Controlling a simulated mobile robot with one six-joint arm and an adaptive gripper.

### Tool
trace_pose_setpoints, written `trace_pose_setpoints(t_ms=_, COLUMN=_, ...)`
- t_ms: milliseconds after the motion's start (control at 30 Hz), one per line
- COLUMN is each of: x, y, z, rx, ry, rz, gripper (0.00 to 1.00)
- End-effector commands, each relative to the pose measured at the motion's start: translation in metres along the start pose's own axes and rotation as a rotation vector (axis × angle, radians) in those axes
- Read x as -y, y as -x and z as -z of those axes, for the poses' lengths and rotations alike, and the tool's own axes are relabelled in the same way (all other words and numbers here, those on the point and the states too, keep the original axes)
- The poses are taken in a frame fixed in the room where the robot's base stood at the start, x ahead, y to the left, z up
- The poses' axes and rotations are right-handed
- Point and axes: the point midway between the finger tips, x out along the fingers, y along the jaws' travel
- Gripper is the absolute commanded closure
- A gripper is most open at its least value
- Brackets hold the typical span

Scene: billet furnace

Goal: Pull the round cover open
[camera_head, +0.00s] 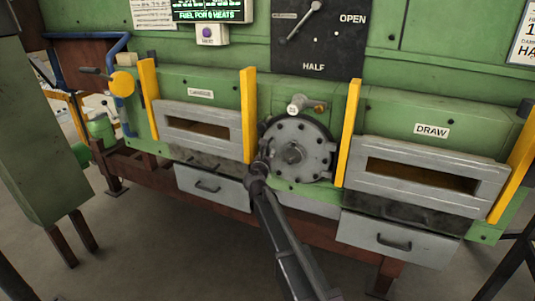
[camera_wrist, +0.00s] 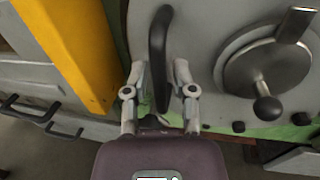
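In the wrist view, the cover (camera_wrist: 205,28) fills the upper right. A black bar handle (camera_wrist: 158,40) stands upright on the cover's left side. My gripper (camera_wrist: 160,68) is open, with one finger on each side of the handle's lower part and gaps between. A central hub with a ball-ended lever (camera_wrist: 268,72) lies right of it. In the head view, my gripper (camera_head: 262,160) is at the cover's left edge and hides the handle.
A yellow post (camera_wrist: 72,45) stands close left of my gripper. Slotted grey doors (camera_head: 200,127) and (camera_head: 425,182) flank the cover. Drawers (camera_head: 213,187) and (camera_head: 395,240) sit below. A small valve (camera_head: 300,104) is above the cover. The floor in front is clear.

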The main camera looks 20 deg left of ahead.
Motion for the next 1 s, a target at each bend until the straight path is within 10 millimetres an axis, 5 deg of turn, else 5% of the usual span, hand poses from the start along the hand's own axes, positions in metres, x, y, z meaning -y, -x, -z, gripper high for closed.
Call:
trace_pose_setpoints(t_ms=67, x=0.000, y=0.000, z=0.000, rx=0.000, ry=0.000, rz=0.000, gripper=1.00)
trace_pose_setpoints(t_ms=567, x=-0.002, y=0.009, z=0.000, rx=0.000, ry=0.000, rz=-0.031, gripper=1.00)
trace_pose_setpoints(t_ms=1000, x=-0.006, y=0.053, z=0.000, rx=-0.001, ry=0.000, rz=-0.220, gripper=1.00)
